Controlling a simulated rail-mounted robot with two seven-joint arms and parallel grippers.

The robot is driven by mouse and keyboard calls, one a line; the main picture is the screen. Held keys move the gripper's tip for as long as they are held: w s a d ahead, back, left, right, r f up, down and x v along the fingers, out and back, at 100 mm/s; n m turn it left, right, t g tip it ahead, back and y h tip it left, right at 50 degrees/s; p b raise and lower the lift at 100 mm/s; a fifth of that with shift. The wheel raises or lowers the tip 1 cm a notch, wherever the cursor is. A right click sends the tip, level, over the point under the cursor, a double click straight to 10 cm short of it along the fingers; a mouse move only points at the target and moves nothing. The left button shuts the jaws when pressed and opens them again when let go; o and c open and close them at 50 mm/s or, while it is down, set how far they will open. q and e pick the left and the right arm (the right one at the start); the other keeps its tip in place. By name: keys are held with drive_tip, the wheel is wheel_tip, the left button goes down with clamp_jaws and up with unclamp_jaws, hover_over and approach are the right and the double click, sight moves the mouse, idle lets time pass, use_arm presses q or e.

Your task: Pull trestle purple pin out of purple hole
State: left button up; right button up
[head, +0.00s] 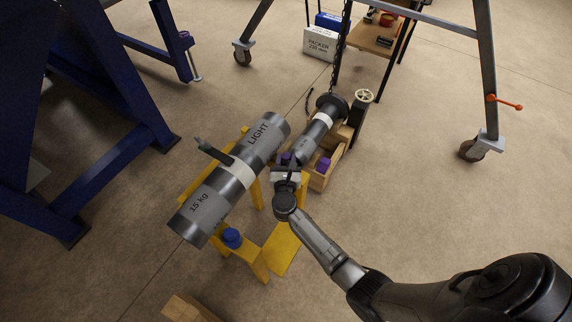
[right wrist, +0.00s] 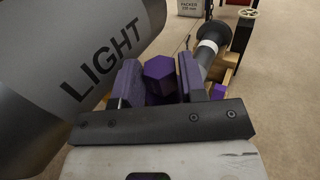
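The trestle is yellow (head: 280,248) and carries a grey cylinder marked LIGHT and 15 kg (head: 210,200). The purple pin (right wrist: 160,75) has a six-sided head and stands beside the cylinder at the trestle's right end; a bit of it shows in the head view (head: 285,157). My right gripper (head: 287,168) is at the pin. The purple hole is hidden under the pin and fingers. My left gripper is not in view.
A wooden crate (head: 318,182) with a purple block (head: 323,165) and a grey flanged pipe (head: 318,130) lies close behind the gripper. A blue knob (head: 232,238) sits on the trestle's near end. Blue frames stand at left. The floor at right is mostly clear.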

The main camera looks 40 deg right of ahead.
drive_tip(key=shift+c, duration=0.4)
drive_tip(key=c, duration=0.5)
drive_tip(key=shift+r+p, duration=0.45)
drive_tip(key=shift+r, duration=0.1)
drive_tip(key=shift+r, duration=0.1)
drive_tip(key=shift+r+p, duration=0.8)
drive_tip(key=shift+r, duration=0.05)
drive_tip(key=shift+r+p, duration=1.9)
drive_tip(key=shift+r, duration=0.35)
